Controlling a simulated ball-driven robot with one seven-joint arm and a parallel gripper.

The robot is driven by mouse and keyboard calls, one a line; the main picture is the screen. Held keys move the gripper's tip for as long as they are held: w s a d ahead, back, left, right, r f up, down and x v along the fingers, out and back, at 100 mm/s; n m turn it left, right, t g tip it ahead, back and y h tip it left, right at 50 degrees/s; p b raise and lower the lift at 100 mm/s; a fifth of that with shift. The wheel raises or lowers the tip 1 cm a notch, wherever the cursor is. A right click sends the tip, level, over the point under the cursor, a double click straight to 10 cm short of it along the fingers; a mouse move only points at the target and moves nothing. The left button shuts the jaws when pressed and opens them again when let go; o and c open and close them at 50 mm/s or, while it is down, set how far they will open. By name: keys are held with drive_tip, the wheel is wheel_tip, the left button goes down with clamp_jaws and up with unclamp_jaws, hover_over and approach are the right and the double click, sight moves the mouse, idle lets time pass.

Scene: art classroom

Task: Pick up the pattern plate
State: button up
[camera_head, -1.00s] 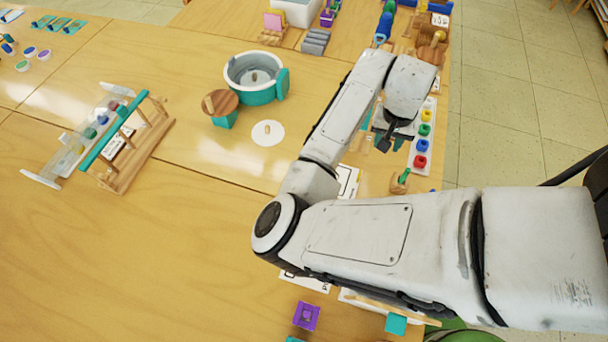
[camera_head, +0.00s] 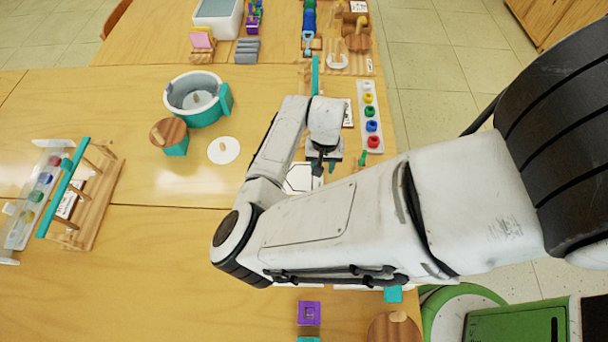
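My gripper (camera_head: 323,165) points down over the table near the middle of the view. Its dark fingers are small and partly hidden by my wrist, so whether they are open or shut is unclear. No single thing is clearly marked as the pattern plate. A white round plate with a small wooden knob (camera_head: 223,150) lies flat on the table, left of and apart from my gripper. A white sheet or plate with dark lines (camera_head: 302,178) lies just below and left of my gripper, partly covered by my arm.
A wooden rack (camera_head: 84,205) is at left. A tray of colored pots (camera_head: 371,115) lies right of my gripper. The left foreground of the table is clear.

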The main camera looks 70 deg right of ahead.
drive_tip(key=shift+f, duration=0.95)
clamp_jaws()
